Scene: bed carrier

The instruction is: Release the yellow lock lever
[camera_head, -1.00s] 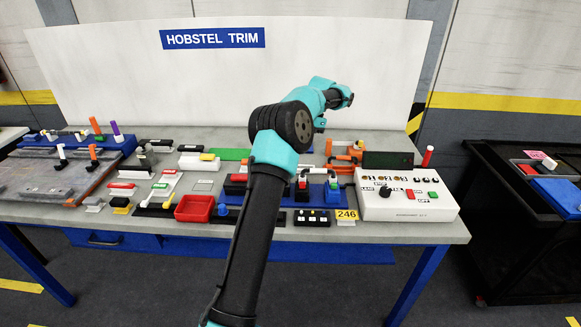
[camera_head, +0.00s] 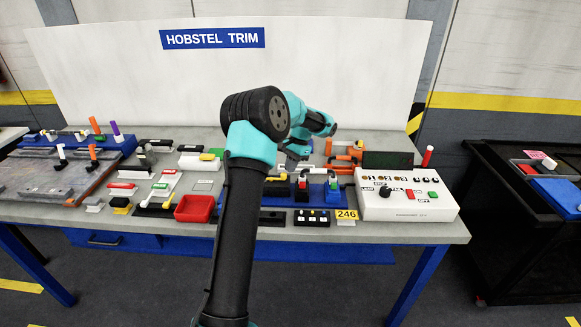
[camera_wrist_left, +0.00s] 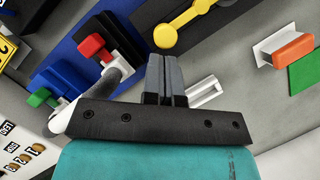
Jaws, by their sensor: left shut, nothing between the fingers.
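The yellow lock lever (camera_wrist_left: 187,26) shows in the wrist view as a yellow bar with a round knob, on a black base at the top. In the head view a small part of it (camera_head: 277,177) shows just right of my left arm, largely hidden by it. My left gripper (camera_wrist_left: 167,60) is shut and empty, its fingertips beside the lever's round knob in the picture. Whether they touch it I cannot tell. In the head view the gripper (camera_head: 294,160) is small and points down over the bench. My right gripper is not in view.
Red (camera_wrist_left: 92,44) and green (camera_wrist_left: 40,97) toggle levers stand beside the gripper. The white control box (camera_head: 406,202) is to the right. An orange handle (camera_wrist_left: 292,50) stands on a white mount near a green mat. A red tray (camera_head: 195,208) lies left of my arm.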

